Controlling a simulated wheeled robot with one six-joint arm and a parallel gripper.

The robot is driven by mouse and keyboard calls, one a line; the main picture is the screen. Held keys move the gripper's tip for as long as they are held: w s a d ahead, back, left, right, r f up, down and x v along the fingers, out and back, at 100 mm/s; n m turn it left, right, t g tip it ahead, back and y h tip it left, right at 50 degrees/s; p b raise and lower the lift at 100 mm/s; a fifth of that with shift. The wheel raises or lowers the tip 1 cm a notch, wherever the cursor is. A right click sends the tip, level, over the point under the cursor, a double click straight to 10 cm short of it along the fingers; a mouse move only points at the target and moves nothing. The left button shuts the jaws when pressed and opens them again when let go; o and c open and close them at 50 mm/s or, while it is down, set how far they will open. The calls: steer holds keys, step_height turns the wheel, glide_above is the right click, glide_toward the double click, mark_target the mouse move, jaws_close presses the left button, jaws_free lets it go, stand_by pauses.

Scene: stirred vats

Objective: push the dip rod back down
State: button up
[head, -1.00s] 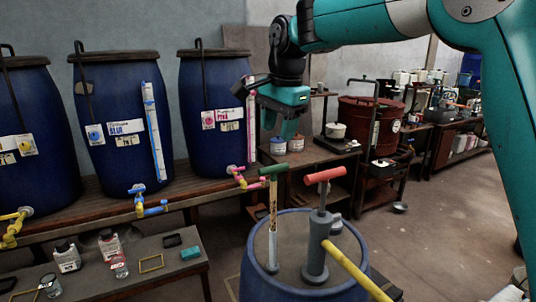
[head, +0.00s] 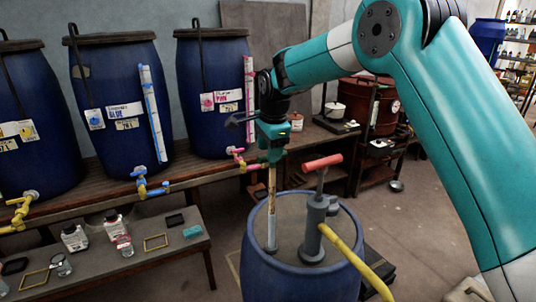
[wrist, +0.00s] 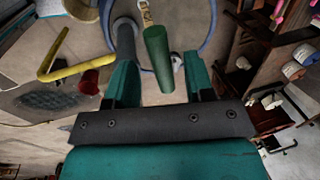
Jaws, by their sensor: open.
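The dip rod (head: 272,205) is a pale, marked stick standing upright out of the top of a blue drum (head: 295,283). Its green handle (wrist: 158,60) shows in the wrist view between my two fingers, with visible gaps on both sides. In the head view I cannot clearly separate the handle from my gripper (head: 273,152), which is right over the rod's top. My gripper is open, pointing down, and holds nothing. Whether it touches the handle is unclear.
A grey hand pump (head: 315,225) with a red handle (head: 322,162) and yellow hose (head: 350,255) stands close right of the rod on the same drum. Blue vats with taps line the bench at left. A low table (head: 150,270) holds bottles and small items.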

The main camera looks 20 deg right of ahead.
steer(key=shift+w+f+p, duration=0.15)
steer(key=shift+w+f, duration=0.05)
steer(key=shift+f, duration=0.7)
steer(key=shift+w+f+p, duration=0.15)
steer(key=shift+f, duration=0.7)
jaws_close()
step_height(320, 180, down, 30)
steer(key=b, duration=1.7)
steer(key=shift+a+f, duration=0.1)
steer(key=shift+f, duration=0.05)
jaws_free()
steer(key=shift+f, duration=0.15)
